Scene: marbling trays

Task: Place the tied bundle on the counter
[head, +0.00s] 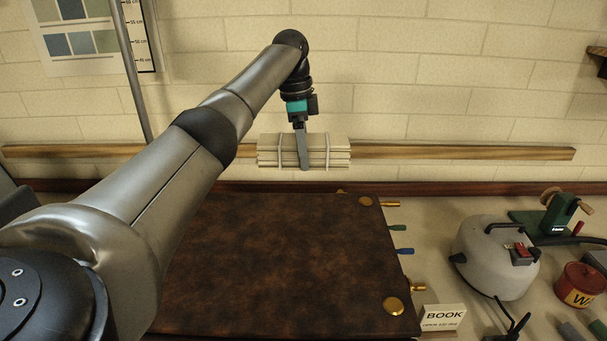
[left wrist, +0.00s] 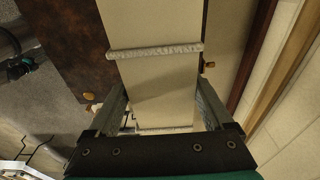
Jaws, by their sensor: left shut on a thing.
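The tied bundle (head: 325,152) is a pale stack of flat pieces bound with light cords. It is in the air near the back wall in the head view, above the far edge of the brown book. My left gripper (head: 305,165) points down and is shut on the bundle between its two cords. In the left wrist view the bundle (left wrist: 155,85) lies between the fingers of the left gripper (left wrist: 163,118), with one cord crossing it. The counter (head: 430,215) shows to the right of the book. My right gripper is not in view.
A large brown book (head: 280,265) with brass corners covers much of the counter. To its right are a BOOK card (head: 443,317), a grey rounded appliance (head: 493,262), a red tin (head: 580,287) and a green cranked device (head: 553,215). A wooden rail (head: 450,153) runs along the wall.

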